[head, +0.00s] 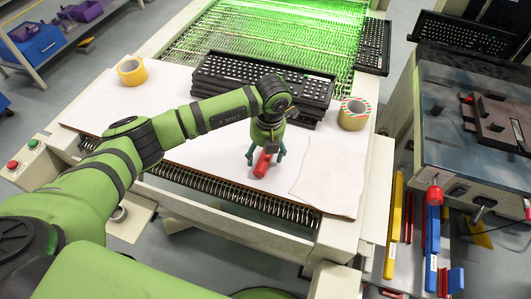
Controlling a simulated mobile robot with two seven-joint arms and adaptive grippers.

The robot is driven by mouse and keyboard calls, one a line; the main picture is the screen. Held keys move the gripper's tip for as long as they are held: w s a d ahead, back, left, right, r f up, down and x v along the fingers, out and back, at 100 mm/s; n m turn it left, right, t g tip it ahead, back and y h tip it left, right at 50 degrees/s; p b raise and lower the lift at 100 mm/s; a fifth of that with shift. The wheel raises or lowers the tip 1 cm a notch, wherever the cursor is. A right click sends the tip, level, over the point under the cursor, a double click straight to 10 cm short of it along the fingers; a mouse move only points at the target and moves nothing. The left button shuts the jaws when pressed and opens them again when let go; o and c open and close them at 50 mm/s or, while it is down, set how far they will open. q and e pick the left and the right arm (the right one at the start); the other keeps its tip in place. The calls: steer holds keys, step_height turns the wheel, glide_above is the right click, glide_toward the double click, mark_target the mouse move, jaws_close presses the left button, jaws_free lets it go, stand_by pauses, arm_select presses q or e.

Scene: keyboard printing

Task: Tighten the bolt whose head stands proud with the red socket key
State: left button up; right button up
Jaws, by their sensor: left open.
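A red, cylinder-like piece, which looks like the red socket key (262,164), is on the white board, with a dark part at its upper end. My left gripper (266,157) points down over it with its fingers spread, one on each side of the red piece. I cannot tell whether the fingers touch it. A brown block (494,122) lies on the dark machine top at the right, with small dark and red parts on it. I cannot make out a bolt head standing proud. My right gripper is not in view.
A stack of black keyboard trays (310,90) stands behind my gripper. A yellow tape roll (131,71) and a striped-edged roll (354,113) flank it. A pale sheet (327,187) lies at the right. The white board (120,108) is clear at the left.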

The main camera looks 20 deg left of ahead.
mark_target(263, 153)
arm_select(q)
steer(key=shift+f, duration=0.4)
steer(key=c, duration=1.4)
steer(key=shift+r, duration=0.1)
step_height(263, 153, up, 9)
steer(key=shift+r+b, duration=0.1)
steer(key=shift+b, duration=1.15)
steer(key=shift+r, duration=0.35)
